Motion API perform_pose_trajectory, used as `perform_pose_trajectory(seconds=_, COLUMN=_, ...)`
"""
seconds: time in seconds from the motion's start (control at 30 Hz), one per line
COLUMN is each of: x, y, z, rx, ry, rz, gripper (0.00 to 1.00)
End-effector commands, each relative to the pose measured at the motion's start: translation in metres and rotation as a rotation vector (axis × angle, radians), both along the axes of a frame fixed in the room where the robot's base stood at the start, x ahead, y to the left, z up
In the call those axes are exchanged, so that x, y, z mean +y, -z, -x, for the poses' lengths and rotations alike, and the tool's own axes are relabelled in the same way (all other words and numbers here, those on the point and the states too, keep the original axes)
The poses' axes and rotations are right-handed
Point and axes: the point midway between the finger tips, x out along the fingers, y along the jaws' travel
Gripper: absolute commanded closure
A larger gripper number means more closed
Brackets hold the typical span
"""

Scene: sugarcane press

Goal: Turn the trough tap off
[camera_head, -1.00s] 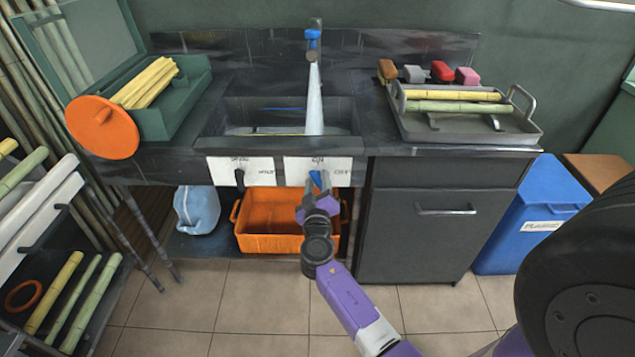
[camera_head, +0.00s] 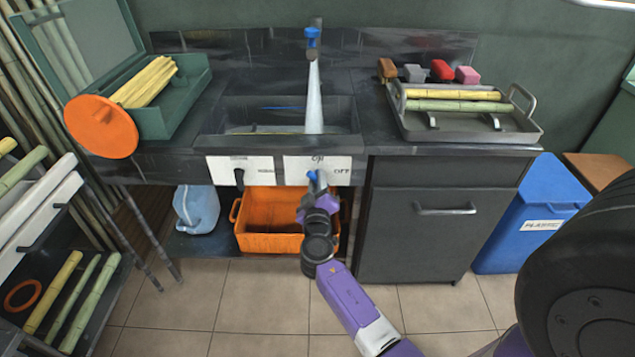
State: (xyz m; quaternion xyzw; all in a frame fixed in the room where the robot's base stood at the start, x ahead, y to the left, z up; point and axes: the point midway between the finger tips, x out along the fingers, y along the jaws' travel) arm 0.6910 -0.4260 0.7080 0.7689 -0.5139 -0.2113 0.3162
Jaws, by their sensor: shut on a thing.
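The trough tap (camera_head: 313,38) stands at the back of the sink, and a white stream of water falls from it into the dark trough (camera_head: 340,115). A white plate (camera_head: 335,165) on the sink front is marked ON at the top and OFF at the right. A small blue handle (camera_head: 312,175) sits in front of this plate. My gripper (camera_head: 314,184) is shut on the blue handle. My wrist and the gripper hide part of the handle, so its exact angle is hard to tell.
An orange crate (camera_head: 268,243) and a blue jug (camera_head: 196,208) stand underneath. A dark cabinet (camera_head: 435,245) is right of my arm. A metal tray (camera_head: 465,132) of canes sits on the counter.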

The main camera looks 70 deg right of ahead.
Motion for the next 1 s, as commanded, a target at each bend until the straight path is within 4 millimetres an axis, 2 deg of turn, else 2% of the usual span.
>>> perform_pose_trajectory(seconds=0.7, x=0.0012, y=0.0001, z=-0.0011, rx=0.595, ry=-0.003, rz=0.246, gripper=1.0)
perform_pose_trajectory(seconds=1.0, x=0.0012, y=-0.0001, z=-0.001, rx=0.798, ry=-0.002, rz=0.331, gripper=1.0)
